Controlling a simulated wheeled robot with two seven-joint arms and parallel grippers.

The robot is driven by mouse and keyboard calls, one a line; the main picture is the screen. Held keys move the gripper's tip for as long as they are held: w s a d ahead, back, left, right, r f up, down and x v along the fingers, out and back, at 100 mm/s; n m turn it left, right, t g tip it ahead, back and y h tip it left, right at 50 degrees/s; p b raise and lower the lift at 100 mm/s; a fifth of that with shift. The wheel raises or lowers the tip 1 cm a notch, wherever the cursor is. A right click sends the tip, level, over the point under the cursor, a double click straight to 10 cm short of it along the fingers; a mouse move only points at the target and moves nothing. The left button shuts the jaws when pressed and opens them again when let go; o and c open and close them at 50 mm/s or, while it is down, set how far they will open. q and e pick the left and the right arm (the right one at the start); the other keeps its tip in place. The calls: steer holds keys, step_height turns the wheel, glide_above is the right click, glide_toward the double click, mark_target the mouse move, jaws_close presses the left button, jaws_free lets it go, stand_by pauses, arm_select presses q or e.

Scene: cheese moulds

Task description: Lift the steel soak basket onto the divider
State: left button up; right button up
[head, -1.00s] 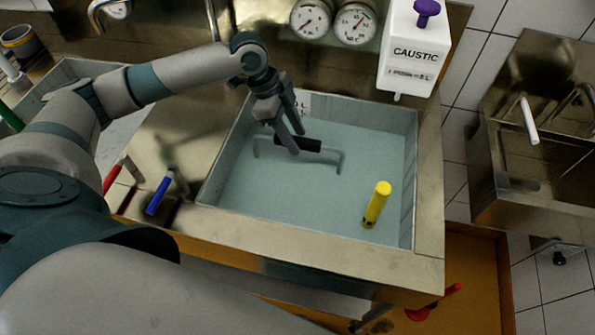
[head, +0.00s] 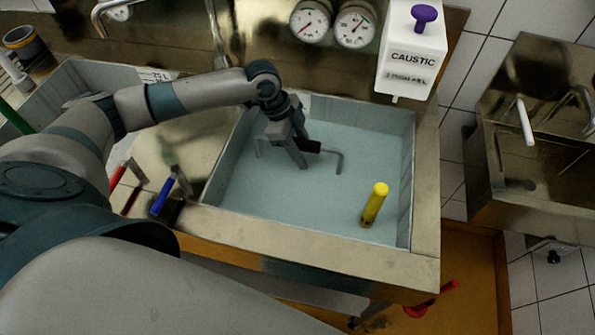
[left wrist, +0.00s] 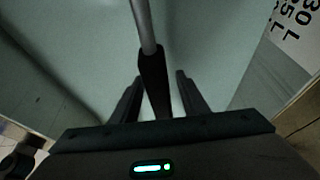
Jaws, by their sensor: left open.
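The steel soak basket shows only by its handle, a steel bail (head: 340,158) with a black grip (head: 313,146), standing out of the cloudy liquid in the right basin (head: 428,215). The basket's body is hidden under the liquid. My left gripper (head: 303,158) is at the grip, open. In the left wrist view its two fingers (left wrist: 158,77) stand on either side of the black grip (left wrist: 152,72), apart from each other. The steel divider (head: 185,135) lies between the left and right basins. My right gripper is not in view.
A yellow float (head: 375,204) stands in the liquid at right. A white caustic dispenser (head: 412,60) and two gauges (head: 333,24) are behind the basin. Blue (head: 163,194) and red (head: 120,174) handles sit at the divider's front left. A steel sink (head: 540,155) is far right.

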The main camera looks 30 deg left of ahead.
arm_select(q)
steer(key=shift+f, duration=0.25)
stand_by(1.1)
jaws_close()
